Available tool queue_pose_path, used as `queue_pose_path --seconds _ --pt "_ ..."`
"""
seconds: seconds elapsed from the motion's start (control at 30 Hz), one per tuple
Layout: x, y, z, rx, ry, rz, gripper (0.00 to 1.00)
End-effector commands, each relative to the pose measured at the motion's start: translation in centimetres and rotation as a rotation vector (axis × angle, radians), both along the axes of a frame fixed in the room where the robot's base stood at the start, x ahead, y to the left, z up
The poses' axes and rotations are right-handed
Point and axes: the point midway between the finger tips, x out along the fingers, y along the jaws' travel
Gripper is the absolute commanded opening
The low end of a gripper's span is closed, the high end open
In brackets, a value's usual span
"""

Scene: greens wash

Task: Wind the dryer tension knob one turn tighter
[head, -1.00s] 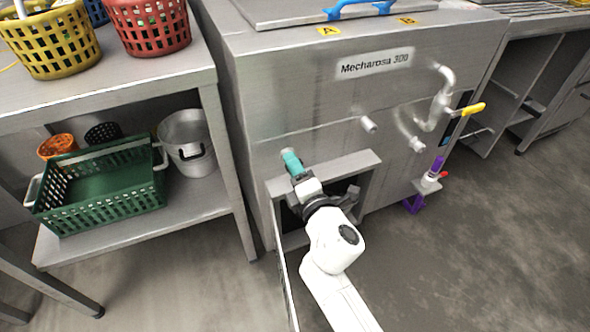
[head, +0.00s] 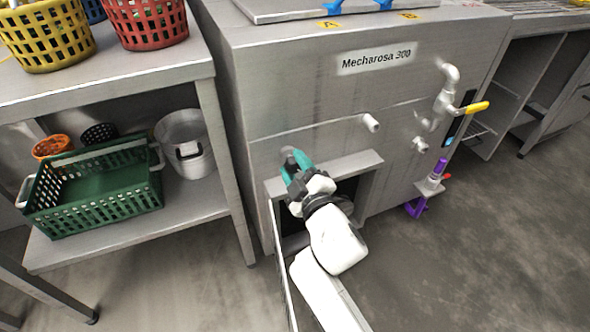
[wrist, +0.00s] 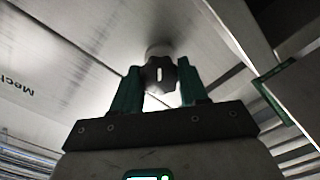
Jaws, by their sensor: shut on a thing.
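The dryer tension knob (wrist: 160,74) is a dark, lobed knob with a pale slot mark on its face. In the wrist view it sits between the two teal fingers of my gripper (wrist: 160,88), on a pale round mount against the steel panel. My gripper is shut on the knob. In the head view my gripper (head: 297,164) is at the machine front, just above the left end of the open recess. There the fingers and wrist mostly hide the knob.
The steel machine (head: 300,95) labelled Mecharosa 300 fills the middle. An open door stands below my gripper. A shelf with a green crate (head: 95,190) is left.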

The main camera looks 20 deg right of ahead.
Motion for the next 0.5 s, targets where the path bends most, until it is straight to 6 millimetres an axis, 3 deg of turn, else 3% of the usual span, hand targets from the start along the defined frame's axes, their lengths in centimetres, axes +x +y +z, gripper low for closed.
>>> queue_pose_path --seconds 0.5 --pt "-0.03 0.21 -0.19 0.163 0.005 0.004 0.13"
